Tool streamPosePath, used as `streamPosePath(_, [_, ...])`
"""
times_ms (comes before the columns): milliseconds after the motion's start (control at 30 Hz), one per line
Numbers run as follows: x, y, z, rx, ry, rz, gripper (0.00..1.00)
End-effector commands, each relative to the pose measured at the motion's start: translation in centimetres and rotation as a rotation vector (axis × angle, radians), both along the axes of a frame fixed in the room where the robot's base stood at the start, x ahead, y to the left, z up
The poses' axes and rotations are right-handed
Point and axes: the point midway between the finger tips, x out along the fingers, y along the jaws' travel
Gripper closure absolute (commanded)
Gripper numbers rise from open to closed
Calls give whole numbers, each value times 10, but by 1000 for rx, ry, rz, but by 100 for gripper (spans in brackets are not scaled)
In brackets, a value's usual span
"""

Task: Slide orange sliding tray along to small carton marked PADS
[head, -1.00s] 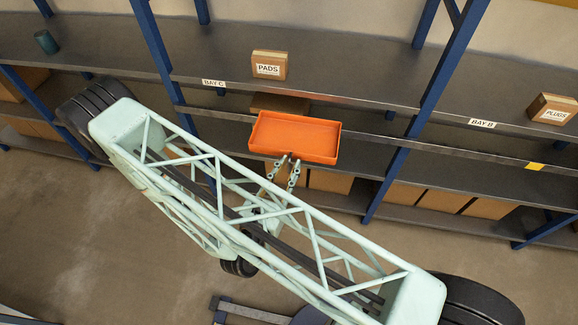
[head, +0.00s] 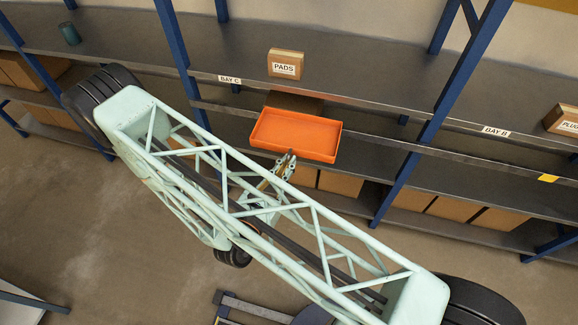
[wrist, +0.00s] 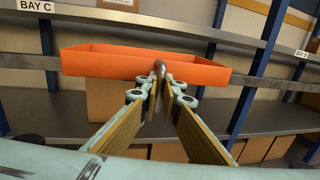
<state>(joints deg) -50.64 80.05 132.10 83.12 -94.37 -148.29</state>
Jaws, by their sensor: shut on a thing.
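The orange sliding tray (head: 297,131) sits at the front of the shelving, below the upper shelf's edge and a little right of the small PADS carton (head: 285,64). My gripper (head: 284,163) is at the middle of the tray's front side. In the wrist view my gripper (wrist: 160,75) is shut on a small grey handle at the front of the orange tray (wrist: 100,61). The tray looks empty and level.
A PLUGS carton (head: 565,120) stands on the shelf at right, near the BAY B label (head: 496,131). A dark teal can (head: 70,35) stands at far left. A blue upright (head: 428,130) rises right of the tray. A yellow marker (head: 548,178) is on the rail at right.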

Motion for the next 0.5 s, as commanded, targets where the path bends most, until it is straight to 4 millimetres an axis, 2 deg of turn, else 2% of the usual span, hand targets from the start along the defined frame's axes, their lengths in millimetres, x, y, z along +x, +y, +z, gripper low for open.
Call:
streamPosePath(133, [6,0,0,1,0,-16,100])
streamPosePath(400, [6,0,0,0,1,-17,100])
streamPosePath(433, [6,0,0,0,1,-17,94])
streamPosePath(500, [6,0,0,0,1,-17,87])
